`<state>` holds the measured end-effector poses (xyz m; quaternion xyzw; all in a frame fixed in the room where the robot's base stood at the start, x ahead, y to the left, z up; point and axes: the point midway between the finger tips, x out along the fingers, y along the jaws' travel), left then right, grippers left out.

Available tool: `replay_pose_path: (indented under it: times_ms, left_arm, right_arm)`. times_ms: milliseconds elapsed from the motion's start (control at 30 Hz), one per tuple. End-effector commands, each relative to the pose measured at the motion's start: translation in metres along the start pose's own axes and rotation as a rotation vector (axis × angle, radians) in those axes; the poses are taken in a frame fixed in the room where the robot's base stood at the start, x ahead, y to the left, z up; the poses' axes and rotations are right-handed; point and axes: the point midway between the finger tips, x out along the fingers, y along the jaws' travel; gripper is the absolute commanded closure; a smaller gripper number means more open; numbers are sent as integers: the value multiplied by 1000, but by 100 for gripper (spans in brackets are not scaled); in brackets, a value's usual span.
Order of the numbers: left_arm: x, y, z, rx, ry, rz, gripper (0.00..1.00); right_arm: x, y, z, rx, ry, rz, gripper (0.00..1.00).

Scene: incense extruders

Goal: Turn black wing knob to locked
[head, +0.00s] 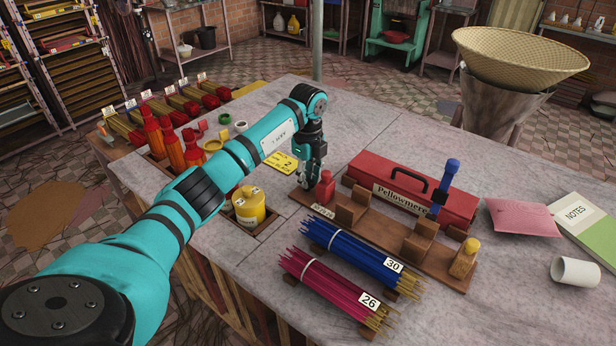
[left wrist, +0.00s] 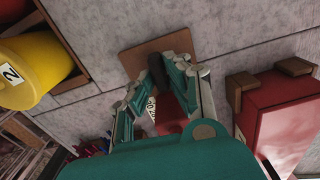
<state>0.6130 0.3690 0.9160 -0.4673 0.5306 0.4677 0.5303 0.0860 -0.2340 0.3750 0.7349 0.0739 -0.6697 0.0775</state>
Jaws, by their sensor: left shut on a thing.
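My left gripper (head: 309,180) reaches down over the left end of a long brown wooden rack (head: 385,236) on the table. In the left wrist view its fingers (left wrist: 157,78) are closed around a small dark knob-like piece (left wrist: 157,70), which looks like the black wing knob. That red body also stands beside the fingers in the head view (head: 325,188). The knob is hidden by the fingers in the head view, and its lock marking cannot be read. My right gripper is out of view.
A red Pellowmere box (head: 440,205) stands behind the rack. Blue (head: 350,250) and magenta (head: 325,283) stick bundles lie in front. A yellow canister (head: 248,208) sits left. A pink packet (head: 522,218) and white cup (head: 576,271) are right. Bare tabletop lies beyond the gripper.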

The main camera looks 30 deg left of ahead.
Motion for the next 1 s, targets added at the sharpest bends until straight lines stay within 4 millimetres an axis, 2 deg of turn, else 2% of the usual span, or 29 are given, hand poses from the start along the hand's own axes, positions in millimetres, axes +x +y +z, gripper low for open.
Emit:
replay_pose_path:
  times_ms: [267,1000]
  left_arm:
    - [-2,0,1,178,-2,-1,100]
    - [-1,2,2,878,-2,-2,100]
  right_arm:
    - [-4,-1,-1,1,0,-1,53]
    - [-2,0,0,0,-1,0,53]
